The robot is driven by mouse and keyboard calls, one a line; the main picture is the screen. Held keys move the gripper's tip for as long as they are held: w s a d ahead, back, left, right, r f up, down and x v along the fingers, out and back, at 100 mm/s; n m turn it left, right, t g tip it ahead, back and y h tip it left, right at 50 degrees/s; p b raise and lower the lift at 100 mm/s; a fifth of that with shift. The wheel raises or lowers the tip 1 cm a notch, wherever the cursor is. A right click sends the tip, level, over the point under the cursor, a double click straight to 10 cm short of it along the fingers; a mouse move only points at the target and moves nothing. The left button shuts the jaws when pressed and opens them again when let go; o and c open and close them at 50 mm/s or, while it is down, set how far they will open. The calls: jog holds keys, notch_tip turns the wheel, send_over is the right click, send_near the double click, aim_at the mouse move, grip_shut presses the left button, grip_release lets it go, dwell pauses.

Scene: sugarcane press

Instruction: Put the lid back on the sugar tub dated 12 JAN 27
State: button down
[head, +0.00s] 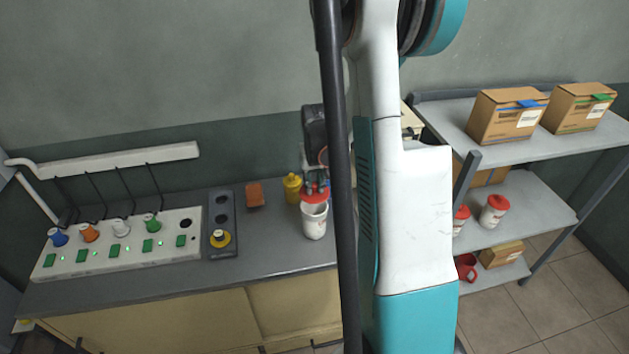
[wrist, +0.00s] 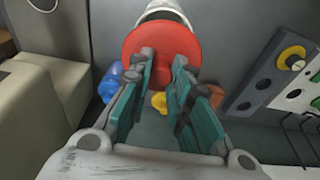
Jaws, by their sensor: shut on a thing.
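My gripper (head: 316,182) is shut on a red lid (head: 318,194). It holds the lid over the far side of a white tub (head: 314,226) that stands upright on the grey bench. In the wrist view the lid (wrist: 160,50) lies between the fingertips (wrist: 163,60), and the white tub (wrist: 166,8) shows beyond it, partly hidden. In the head view the tub's near mouth is uncovered. I cannot tell whether lid and rim touch. No date is readable on the tub.
A yellow bottle (head: 292,188) and an orange block (head: 254,194) are left of the tub. A dark panel (head: 221,200) and a white switch board (head: 120,250) lie farther left. Shelves (head: 530,185) at right hold cartons (head: 507,116), red-lidded tubs (head: 494,211) and a red mug (head: 467,267).

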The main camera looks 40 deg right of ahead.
aim_at(314, 191)
jog(key=shift+f+b, duration=1.65)
jog(key=shift+f, duration=0.9)
jog(key=shift+f+b, duration=0.15)
jog(key=shift+b, duration=0.65)
dwell(0.5)
dwell(0.4)
jog(key=c, duration=0.9)
grip_release()
jog(key=shift+r+p, duration=2.15)
jog(key=shift+r, duration=1.4)
